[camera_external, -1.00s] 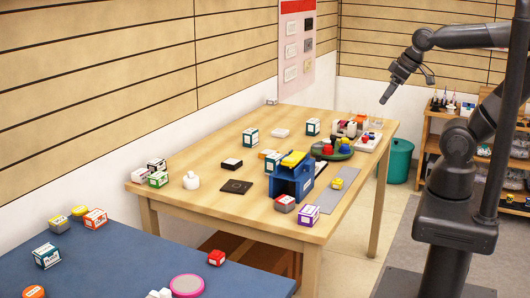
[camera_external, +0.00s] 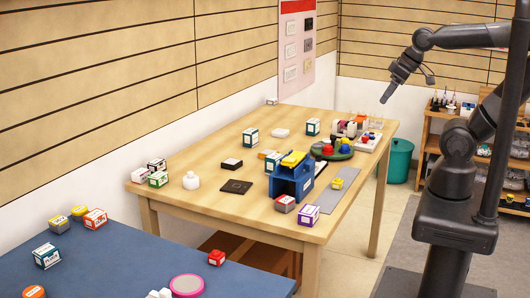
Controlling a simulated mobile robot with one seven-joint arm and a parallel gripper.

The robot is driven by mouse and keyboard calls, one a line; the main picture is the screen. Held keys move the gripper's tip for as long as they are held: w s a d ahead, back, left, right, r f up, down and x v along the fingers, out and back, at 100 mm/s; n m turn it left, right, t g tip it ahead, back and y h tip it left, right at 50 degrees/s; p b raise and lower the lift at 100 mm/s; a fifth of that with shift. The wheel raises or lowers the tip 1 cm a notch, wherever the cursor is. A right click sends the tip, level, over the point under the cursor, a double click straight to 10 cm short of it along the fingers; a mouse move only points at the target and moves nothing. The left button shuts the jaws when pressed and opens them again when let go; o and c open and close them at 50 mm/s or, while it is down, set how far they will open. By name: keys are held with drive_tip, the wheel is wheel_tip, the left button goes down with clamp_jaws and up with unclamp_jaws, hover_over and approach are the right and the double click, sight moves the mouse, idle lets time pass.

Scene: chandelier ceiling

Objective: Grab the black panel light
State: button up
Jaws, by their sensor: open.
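A flat, dark square panel (camera_external: 236,187), which looks like the black panel light, lies on the wooden table (camera_external: 215,210) near its front-left part. My gripper (camera_external: 386,97) is open and empty. It hangs in the air, pointing down, beyond the table's right side, well above and far to the right of the dark panel.
A blue holder (camera_external: 291,178) with a yellow top stands right of the panel. A white knobbed piece (camera_external: 191,181) is left of it. Small boxes and a green round tray (camera_external: 332,153) are further off. A blue table (camera_external: 120,262) is in front; a green bin (camera_external: 400,160) stands at right.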

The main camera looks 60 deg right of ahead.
drive_tip(key=shift+c, duration=0.4)
drive_tip(key=g, duration=0.1)
hover_over(232, 161)
drive_tip(key=s, duration=0.3)
drive_tip(key=shift+m, duration=0.3)
drive_tip(key=f, duration=1.5)
drive_tip(key=a+f, duration=0.1)
drive_tip(key=f, duration=0.7)
drive_tip(key=shift+w+f, duration=0.15)
drive_tip(key=shift+f, duration=0.2)
drive_tip(key=shift+d+x, duration=0.2)
drive_tip(key=shift+x, duration=1.15)
drive_tip(key=shift+d+x, duration=0.15)
drive_tip(key=shift+x, duration=1.2)
